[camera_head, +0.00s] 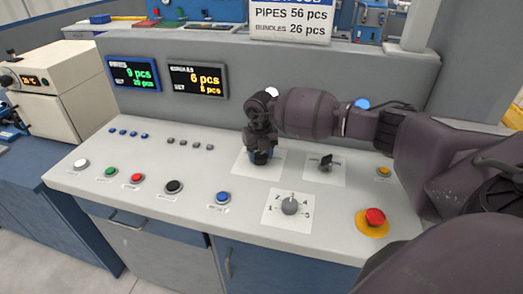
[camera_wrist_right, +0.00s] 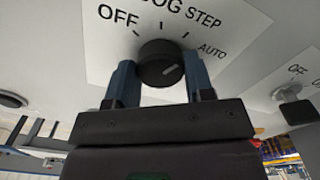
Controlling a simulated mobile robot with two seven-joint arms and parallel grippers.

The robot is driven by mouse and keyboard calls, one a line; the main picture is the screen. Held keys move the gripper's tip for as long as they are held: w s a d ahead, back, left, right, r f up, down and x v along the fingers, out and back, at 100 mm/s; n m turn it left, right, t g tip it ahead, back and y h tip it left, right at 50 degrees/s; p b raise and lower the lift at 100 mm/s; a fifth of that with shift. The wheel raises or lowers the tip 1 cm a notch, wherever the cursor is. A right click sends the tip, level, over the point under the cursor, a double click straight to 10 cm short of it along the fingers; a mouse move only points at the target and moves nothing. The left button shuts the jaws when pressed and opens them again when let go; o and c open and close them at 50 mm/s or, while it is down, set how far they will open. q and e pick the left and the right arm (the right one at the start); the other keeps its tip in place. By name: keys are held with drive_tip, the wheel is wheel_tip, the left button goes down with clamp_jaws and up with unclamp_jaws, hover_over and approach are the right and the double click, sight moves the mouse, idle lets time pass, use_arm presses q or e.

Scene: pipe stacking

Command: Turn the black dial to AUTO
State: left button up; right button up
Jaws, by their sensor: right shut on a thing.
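The black dial (camera_wrist_right: 160,63) is round with a white pointer line, and sits on a white plate (camera_wrist_right: 105,48) marked OFF, JOG (partly cut off), STEP and AUTO. In the right wrist view its pointer line slants up and right, roughly toward the AUTO mark (camera_wrist_right: 212,50). My right gripper (camera_wrist_right: 160,82) is shut on the dial, with one blue finger on each side. In the head view my right gripper (camera_head: 261,156) points down at the plate (camera_head: 240,163) and hides the dial. My left gripper is not in view.
A black switch (camera_head: 326,162) stands right of my gripper, with a grey numbered dial (camera_head: 290,207) in front. A red emergency button (camera_head: 375,216) is at the right. Several coloured push buttons, including a blue one (camera_head: 222,197), line the front. Two displays (camera_head: 198,79) hang behind.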

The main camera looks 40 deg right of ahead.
drive_tip(key=m+p, duration=0.2)
drive_tip(key=m, duration=0.2)
drive_tip(key=shift+r, duration=0.15)
use_arm(q)
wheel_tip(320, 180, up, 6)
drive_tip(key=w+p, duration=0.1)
drive_tip(key=p, duration=0.1)
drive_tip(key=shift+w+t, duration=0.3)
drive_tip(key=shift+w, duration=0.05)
use_arm(e)
drive_tip(key=shift+m, duration=1.5)
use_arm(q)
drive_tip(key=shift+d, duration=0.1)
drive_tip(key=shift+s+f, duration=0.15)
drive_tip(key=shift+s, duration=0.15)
use_arm(e)
drive_tip(key=o, duration=0.8)
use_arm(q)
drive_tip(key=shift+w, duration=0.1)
use_arm(e)
drive_tip(key=shift+o, duration=0.6)
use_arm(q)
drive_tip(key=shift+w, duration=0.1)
